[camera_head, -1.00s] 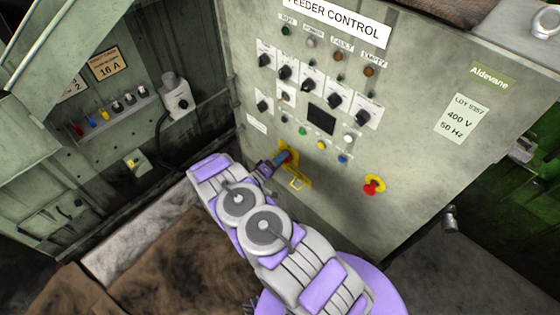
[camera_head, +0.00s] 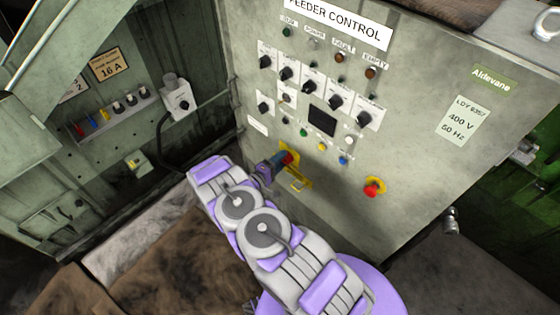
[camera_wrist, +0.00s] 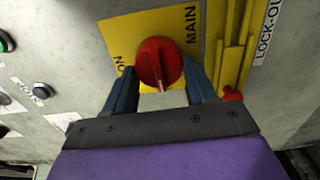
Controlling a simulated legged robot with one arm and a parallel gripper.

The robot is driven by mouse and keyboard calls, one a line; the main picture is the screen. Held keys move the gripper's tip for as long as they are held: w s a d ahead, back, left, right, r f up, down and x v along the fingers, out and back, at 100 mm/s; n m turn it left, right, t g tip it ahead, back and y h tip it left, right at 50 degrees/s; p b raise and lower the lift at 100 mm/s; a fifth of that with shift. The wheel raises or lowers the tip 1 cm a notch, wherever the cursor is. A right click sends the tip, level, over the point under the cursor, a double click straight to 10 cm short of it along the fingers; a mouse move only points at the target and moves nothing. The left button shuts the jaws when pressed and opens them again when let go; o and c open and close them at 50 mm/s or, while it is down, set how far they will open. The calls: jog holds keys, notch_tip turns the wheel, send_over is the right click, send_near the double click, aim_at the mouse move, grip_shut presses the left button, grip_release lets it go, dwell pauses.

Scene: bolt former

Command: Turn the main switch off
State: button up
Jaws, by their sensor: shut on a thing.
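The main switch is a round red knob (camera_wrist: 160,62) on a yellow plate (camera_wrist: 118,32) marked MAIN, in the wrist view. Its grip ridge runs nearly up and down in that picture. My gripper (camera_wrist: 163,80) has one blue finger on each side of the knob and is shut on it.
A yellow lock-out bracket (camera_wrist: 232,50) with a red piece (camera_wrist: 232,94) stands close to the right finger. On the panel (camera_head: 420,150) are several black knobs, small coloured buttons above the switch, and a red emergency button (camera_head: 373,189) to the right.

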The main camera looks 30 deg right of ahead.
jog(key=shift+f, duration=0.1)
jog(key=o, duration=1)
jog(key=p+v, duration=0.3)
jog(key=v, duration=1.4)
jog(key=shift+a, duration=0.2)
jog(key=shift+s, duration=0.1)
